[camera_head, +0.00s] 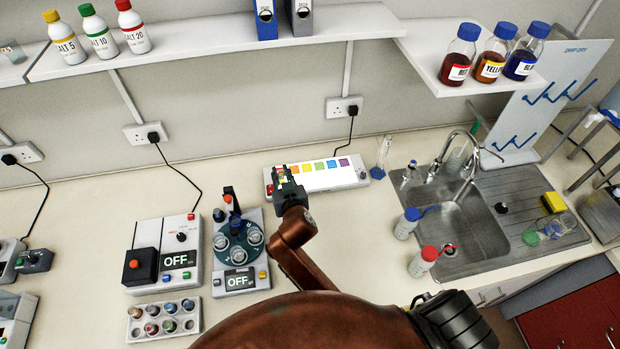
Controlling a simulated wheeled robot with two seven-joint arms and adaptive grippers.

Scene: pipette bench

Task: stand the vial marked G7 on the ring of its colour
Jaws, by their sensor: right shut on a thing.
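My right gripper (281,177) is at the left part of a white panel (318,181) with a row of coloured marks along its back edge. It is shut on a small, pale, vial-like thing, mostly hidden by the fingers; no marking on it can be read. I cannot tell whether it touches the panel. Several capped vials stand in a white rack (134,335) at the lower left. None of their marks can be read, so I cannot pick out G7. My left gripper is not in view.
A round-rotor device (240,282) and a box with a red button (146,268), both reading OFF, stand left of my right arm. A sink (478,232) and two wash bottles (424,262) are at the right. Bench between rotor device and panel is narrow.

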